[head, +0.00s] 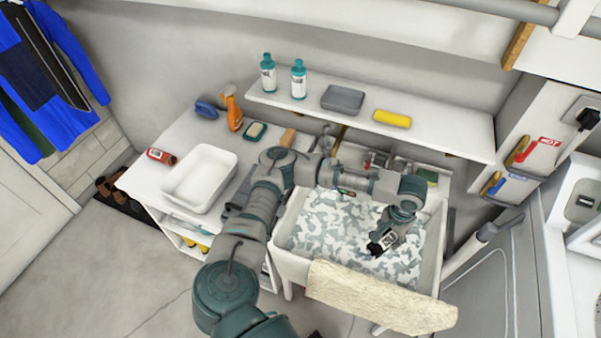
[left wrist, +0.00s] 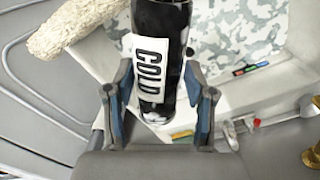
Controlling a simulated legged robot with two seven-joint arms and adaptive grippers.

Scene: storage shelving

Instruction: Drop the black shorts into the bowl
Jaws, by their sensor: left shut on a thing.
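My left gripper (head: 392,232) is over the camouflage-patterned sink basin (head: 322,228) and is shut on a glossy black object (left wrist: 160,18) with a white COLD label. A white bowl-like tub (head: 212,158) stands empty on the table at the left, apart from the gripper. Dark grey material (head: 238,194) lies beside the tub, partly behind my arm; I cannot tell what it is. My right gripper is not in view.
A cream rolled towel (head: 380,298) lies on the basin's front edge. A wall shelf (head: 440,133) above holds bottles, a grey box and a yellow sponge.

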